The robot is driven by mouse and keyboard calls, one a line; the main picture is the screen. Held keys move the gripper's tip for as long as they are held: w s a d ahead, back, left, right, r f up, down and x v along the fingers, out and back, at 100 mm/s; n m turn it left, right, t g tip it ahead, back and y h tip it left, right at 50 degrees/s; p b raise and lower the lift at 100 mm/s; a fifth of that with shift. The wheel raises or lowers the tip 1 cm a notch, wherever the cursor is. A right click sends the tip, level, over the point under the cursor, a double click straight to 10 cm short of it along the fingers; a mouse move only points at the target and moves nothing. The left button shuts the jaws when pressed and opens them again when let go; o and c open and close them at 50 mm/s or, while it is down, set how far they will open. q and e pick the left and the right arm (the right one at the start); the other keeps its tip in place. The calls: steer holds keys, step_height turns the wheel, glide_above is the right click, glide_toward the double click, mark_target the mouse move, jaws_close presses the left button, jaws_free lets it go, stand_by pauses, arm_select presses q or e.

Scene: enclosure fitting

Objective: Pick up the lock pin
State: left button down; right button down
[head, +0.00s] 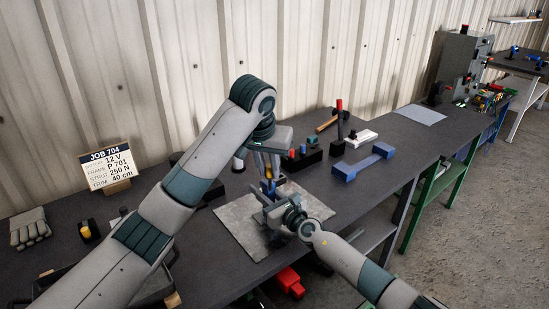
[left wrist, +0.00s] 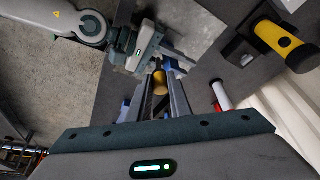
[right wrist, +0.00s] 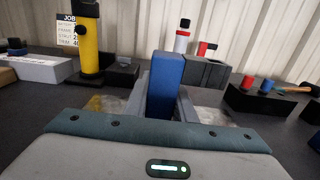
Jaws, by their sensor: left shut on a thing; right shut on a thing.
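My left gripper (head: 268,170) is above the grey metal sheet on the bench, pointing down. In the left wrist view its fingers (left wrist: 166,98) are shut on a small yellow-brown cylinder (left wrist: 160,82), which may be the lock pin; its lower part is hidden. My right gripper (head: 268,207) is just below the left one, over the sheet. In the right wrist view its fingers (right wrist: 163,108) are shut on an upright blue block (right wrist: 166,80). The right gripper also shows in the left wrist view (left wrist: 158,50). I cannot tell whether the cylinder touches the blue block.
The metal sheet (head: 292,200) lies on the dark bench. A black block (head: 308,158) with coloured pegs, a blue bar with thick ends (head: 363,163), a white block (head: 362,137) and a hammer (head: 327,124) are behind and right. A job card (head: 108,163) stands left.

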arm_select(q)
steer(key=s+a, duration=0.2)
steer(key=s, duration=0.5)
steer(key=shift+a, duration=0.15)
arm_select(e)
steer(key=c, duration=1.4)
jaws_free()
steer(key=shift+s+d+r, duration=0.1)
